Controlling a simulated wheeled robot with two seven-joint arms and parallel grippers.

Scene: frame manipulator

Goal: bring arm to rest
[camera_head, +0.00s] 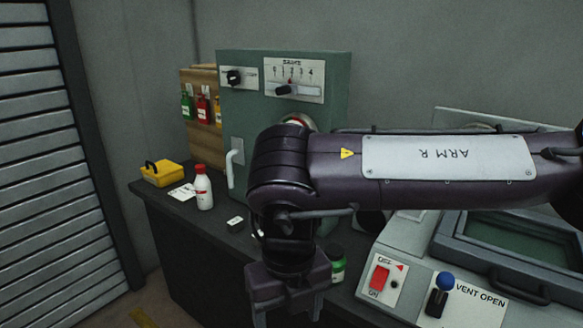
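My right arm (445,158), marked "ARM R", reaches in from the right and bends down at its elbow in the middle of the picture. My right gripper (288,314) hangs at the bottom centre, pointing down in front of the counter. Its two fingers stand apart, with nothing seen between them, and their tips lie near the lower picture edge. My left arm and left gripper are not in view.
The dark counter (205,222) holds a yellow box (161,173), a white red-capped bottle (203,188), a green-capped jar (337,265) and a green machine (240,110). A grey console (400,262) with a red switch (379,279) and blue-knobbed lever (440,291) stands right.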

